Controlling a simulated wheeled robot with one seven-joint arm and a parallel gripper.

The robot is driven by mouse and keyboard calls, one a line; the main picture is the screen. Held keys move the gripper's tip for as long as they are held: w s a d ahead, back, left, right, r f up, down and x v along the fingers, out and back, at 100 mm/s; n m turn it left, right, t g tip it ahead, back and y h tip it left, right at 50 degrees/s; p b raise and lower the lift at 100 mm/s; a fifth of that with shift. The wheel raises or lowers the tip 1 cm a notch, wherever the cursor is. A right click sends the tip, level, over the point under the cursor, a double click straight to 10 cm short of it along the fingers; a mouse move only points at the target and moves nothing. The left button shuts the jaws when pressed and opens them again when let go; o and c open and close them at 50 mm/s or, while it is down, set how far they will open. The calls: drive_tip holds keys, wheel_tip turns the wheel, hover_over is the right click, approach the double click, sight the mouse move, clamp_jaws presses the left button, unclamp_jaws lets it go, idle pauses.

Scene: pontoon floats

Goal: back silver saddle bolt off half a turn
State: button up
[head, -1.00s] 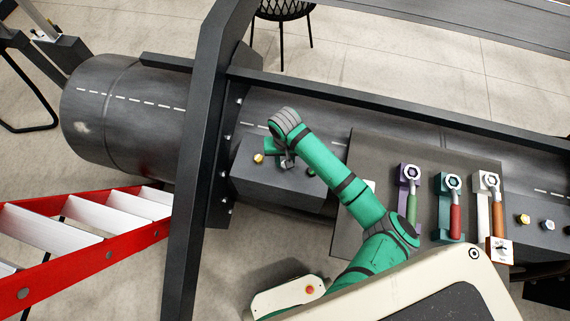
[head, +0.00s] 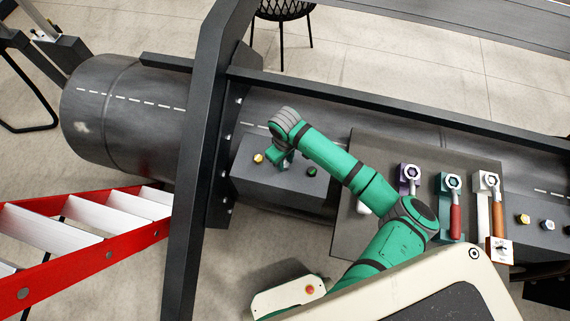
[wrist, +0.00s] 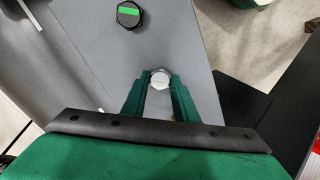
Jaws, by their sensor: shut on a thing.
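The silver saddle bolt (wrist: 160,78) shows its round, pale head in the wrist view, on the flat face of a grey saddle block (head: 270,190). The green fingers of my gripper (wrist: 159,86) stand on both sides of the head and are shut on it. In the head view my gripper (head: 283,160) is over the middle of the block, and it hides the silver bolt there. A yellow bolt (head: 258,158) is to its left. A dark bolt with a green mark (head: 311,172) is to its right, and this bolt also shows in the wrist view (wrist: 129,15).
A dark upright beam (head: 197,150) stands left of the block, with a red ladder (head: 100,254) beyond. On the right, a board (head: 352,150) carries several wrenches in coloured holders, including a red-handled wrench (head: 455,221). More bolts (head: 524,219) sit farther right.

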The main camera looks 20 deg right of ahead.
sight(285, 164)
drive_tip(key=shift+n, duration=0.7)
drive_tip(key=o, duration=0.9)
drive_tip(key=shift+c, duration=0.2)
drive_tip(key=shift+r, duration=3)
drive_tip(key=shift+r, duration=0.1)
wheel_tip(285, 164, up, 11)
